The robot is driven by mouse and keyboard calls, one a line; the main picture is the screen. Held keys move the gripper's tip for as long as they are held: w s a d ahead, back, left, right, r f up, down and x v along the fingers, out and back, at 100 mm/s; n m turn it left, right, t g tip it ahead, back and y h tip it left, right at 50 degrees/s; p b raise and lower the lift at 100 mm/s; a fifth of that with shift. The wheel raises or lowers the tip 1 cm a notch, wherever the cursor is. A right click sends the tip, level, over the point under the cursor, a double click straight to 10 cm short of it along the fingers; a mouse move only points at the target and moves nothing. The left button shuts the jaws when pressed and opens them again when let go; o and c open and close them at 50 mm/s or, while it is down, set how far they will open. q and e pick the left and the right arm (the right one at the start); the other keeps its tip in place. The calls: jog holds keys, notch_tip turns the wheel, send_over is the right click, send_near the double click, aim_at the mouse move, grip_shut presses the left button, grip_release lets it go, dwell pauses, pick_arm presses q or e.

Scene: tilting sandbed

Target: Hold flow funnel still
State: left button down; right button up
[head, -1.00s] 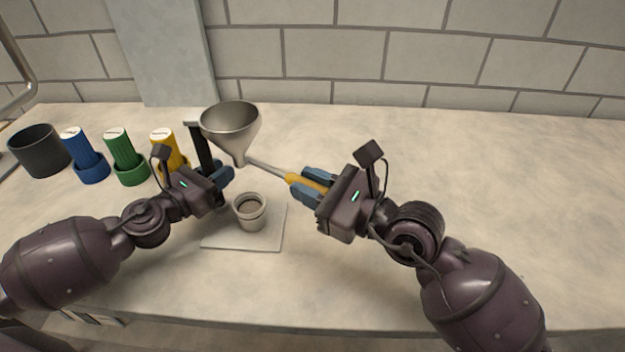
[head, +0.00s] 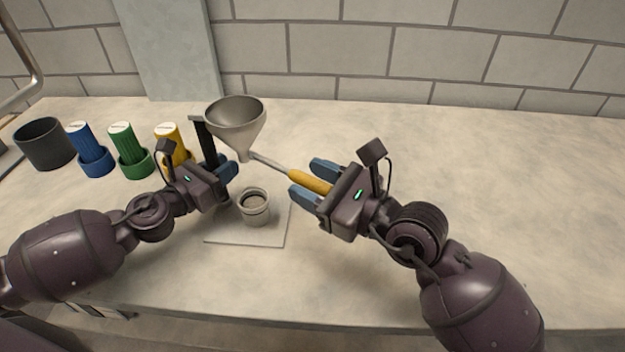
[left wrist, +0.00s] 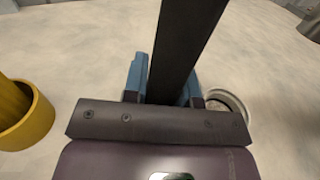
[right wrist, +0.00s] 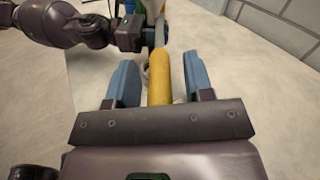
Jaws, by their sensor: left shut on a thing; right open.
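The metal funnel (head: 236,122) sits wide end up above a small grey cup (head: 254,208), held by a black stand (head: 206,140). My left gripper (head: 230,170) is shut on the black post of this stand, which also fills the middle of the left wrist view (left wrist: 185,45). A tool with a yellow handle (head: 310,181) and a thin metal shaft reaches to the funnel's lower spout. My right gripper (head: 308,180) is open, with its blue fingers on either side of the yellow handle. In the right wrist view, gaps show between the handle (right wrist: 160,78) and both fingers.
The cup stands on a pale square plate (head: 240,238). Blue (head: 92,150), green (head: 130,150) and yellow (head: 172,140) ribbed containers and a dark pot (head: 44,145) stand at the left. The counter's right side is clear.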

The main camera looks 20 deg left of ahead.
jog(key=v, duration=1.2)
pick_arm(q)
jog(key=c, duration=0.8)
grip_release()
